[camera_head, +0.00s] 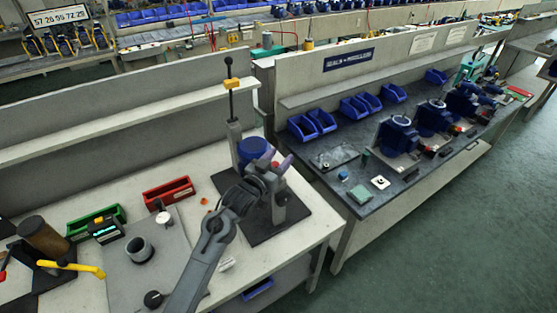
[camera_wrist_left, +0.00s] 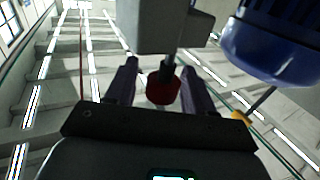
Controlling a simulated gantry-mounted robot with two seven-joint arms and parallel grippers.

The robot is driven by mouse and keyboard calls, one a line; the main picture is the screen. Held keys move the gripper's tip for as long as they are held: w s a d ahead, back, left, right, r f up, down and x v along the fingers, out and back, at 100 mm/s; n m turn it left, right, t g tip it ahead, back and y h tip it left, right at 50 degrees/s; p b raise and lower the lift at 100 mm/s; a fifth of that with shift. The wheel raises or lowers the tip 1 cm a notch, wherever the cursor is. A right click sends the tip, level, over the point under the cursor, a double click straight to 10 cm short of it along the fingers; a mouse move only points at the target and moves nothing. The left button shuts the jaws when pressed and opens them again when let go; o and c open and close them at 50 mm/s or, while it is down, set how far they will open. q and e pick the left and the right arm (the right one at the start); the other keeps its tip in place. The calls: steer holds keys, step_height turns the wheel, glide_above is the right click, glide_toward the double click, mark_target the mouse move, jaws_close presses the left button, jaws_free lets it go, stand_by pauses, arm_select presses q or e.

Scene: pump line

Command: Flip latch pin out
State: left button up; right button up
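The latch pin shows in the left wrist view as a dark shaft with a red knob (camera_wrist_left: 163,88), hanging from a grey block (camera_wrist_left: 165,22). My left gripper (camera_wrist_left: 160,82) is open, with one finger on each side of the red knob and gaps visible between. In the head view my left gripper (camera_head: 278,163) is at the fixture on a black base plate (camera_head: 262,228), beside a blue motor (camera_head: 250,150). My arm hides part of the fixture, and the pin is hard to make out there. My right gripper is not in view.
A tall black lever with a yellow block (camera_head: 232,84) stands behind the fixture. A red bin (camera_head: 168,192), a green bin (camera_head: 95,222) and a yellow-handled tool (camera_head: 72,268) lie to the left. A second bench on the right holds blue bins (camera_head: 312,124) and several blue pumps (camera_head: 398,135).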

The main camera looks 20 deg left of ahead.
arm_select(q)
steer(key=shift+s+f, duration=0.15)
steer(key=shift+s+a, duration=0.1)
steer(key=shift+s, duration=0.15)
steer(key=v, duration=1)
steer(key=shift+p, duration=0.35)
